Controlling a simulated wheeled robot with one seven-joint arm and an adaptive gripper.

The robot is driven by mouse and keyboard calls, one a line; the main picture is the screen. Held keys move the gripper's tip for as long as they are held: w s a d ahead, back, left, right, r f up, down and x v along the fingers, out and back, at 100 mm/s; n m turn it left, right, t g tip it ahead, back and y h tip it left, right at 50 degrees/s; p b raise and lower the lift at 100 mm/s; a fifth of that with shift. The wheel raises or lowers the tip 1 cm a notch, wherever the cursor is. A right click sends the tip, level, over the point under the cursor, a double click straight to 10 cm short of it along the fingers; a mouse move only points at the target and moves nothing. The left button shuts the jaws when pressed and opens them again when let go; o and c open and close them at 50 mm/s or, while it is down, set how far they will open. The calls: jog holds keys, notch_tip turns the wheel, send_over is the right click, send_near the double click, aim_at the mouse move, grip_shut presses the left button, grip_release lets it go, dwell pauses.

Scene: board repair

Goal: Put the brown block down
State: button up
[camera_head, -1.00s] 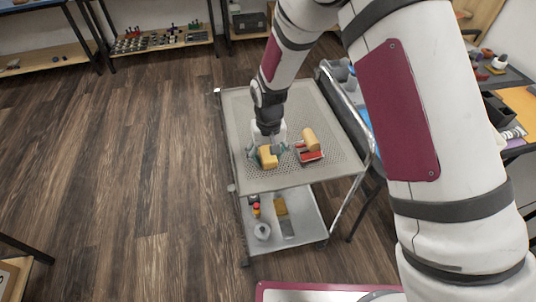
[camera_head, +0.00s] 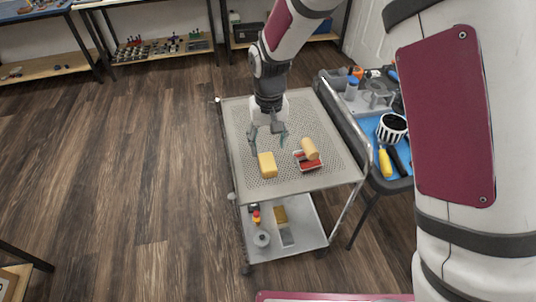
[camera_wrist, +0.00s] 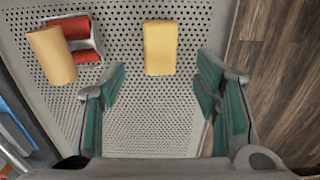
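The block (camera_head: 267,164), yellowish-tan in these views, lies on the perforated top of the metal cart (camera_head: 290,113). It also shows in the wrist view (camera_wrist: 160,47), flat on the cart top, ahead of my fingertips and apart from them. My gripper (camera_head: 267,141) is above the cart, behind the block in the head view. In the wrist view my gripper (camera_wrist: 158,88) has its teal-padded fingers spread wide with nothing between them.
A red and grey object (camera_head: 307,163) with a tan cylinder-like piece (camera_head: 310,149) leaning on it lies right of the block. The cart's lower shelf holds small items. A blue-topped table (camera_head: 375,128) with tools stands to the right. The cart top's far part is clear.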

jog(key=shift+r, duration=1.55)
jog(key=s+d+r+m+t, duration=0.1)
jog(key=s+d+r, duration=0.55)
jog(key=r, duration=0.25)
jog(key=s+d+r+m, duration=0.1)
jog(key=s+d+r, duration=0.4)
jog(key=d+r, duration=0.3)
jog(key=s+d, duration=0.2)
jog(key=s, duration=0.4)
jog(key=s+d+r+t, duration=0.1)
jog(key=s+d, duration=0.2)
jog(key=s, duration=0.2)
jog(key=s+d+r+m, duration=0.1)
jog(key=s+d, duration=0.1)
jog(key=s, duration=0.4)
jog(key=shift+s+d+r+t, duration=0.25)
jog(key=shift+s+t, duration=0.05)
jog(key=shift+t, duration=0.1)
